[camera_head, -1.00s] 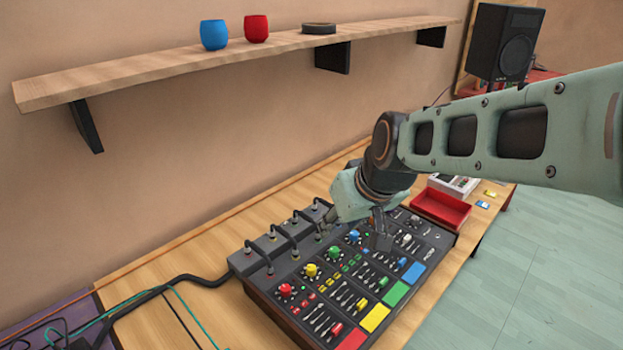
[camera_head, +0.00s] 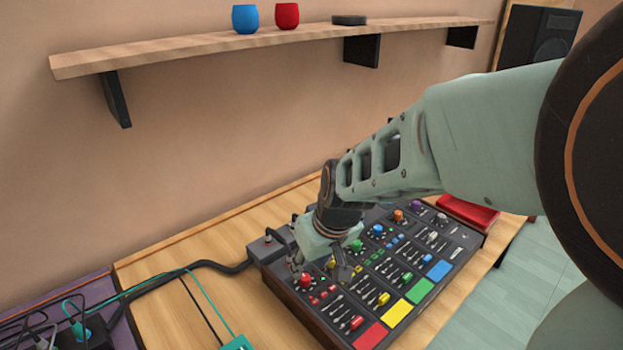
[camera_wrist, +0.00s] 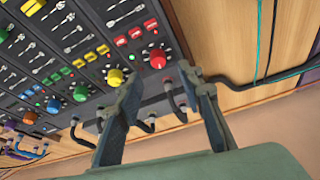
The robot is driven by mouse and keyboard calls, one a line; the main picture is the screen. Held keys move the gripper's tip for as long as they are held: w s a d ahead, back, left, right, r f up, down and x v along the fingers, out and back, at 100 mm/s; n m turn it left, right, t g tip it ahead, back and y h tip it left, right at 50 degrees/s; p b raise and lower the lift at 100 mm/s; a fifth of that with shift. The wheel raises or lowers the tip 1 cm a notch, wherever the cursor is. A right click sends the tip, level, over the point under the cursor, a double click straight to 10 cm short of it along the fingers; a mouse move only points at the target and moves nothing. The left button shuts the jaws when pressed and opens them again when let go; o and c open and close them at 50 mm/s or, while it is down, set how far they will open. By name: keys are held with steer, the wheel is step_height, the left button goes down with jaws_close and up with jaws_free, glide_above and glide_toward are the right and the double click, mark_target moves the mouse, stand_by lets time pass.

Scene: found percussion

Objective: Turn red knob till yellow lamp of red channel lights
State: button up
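The red knob (camera_head: 306,280) is on the mixer (camera_head: 290,313), at the back of its leftmost channel, whose front pad is red (camera_head: 370,335). The red knob also shows in the wrist view (camera_wrist: 157,59), just beyond the fingertips and roughly between them. My gripper (camera_head: 320,273) is over this end of the mixer; in the wrist view (camera_wrist: 163,80) its fingers are spread, with nothing between them. I cannot make out a lit yellow lamp in the red channel.
The yellow knob (camera_wrist: 115,77) is close beside one finger. Black cables (camera_wrist: 175,105) plug in along the mixer's back edge near the fingers. A red tray (camera_head: 467,211) stands beyond the mixer's far end. Bare wooden tabletop (camera_head: 185,250) lies left of and behind the mixer.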

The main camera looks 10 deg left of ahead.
mark_target(305, 277)
steer(key=b+x, duration=0.1)
steer(key=x, duration=0.5)
steer(key=shift+w+f, duration=0.2)
steer(key=shift+f, duration=0.05)
steer(key=shift+c, duration=0.7)
jaws_close()
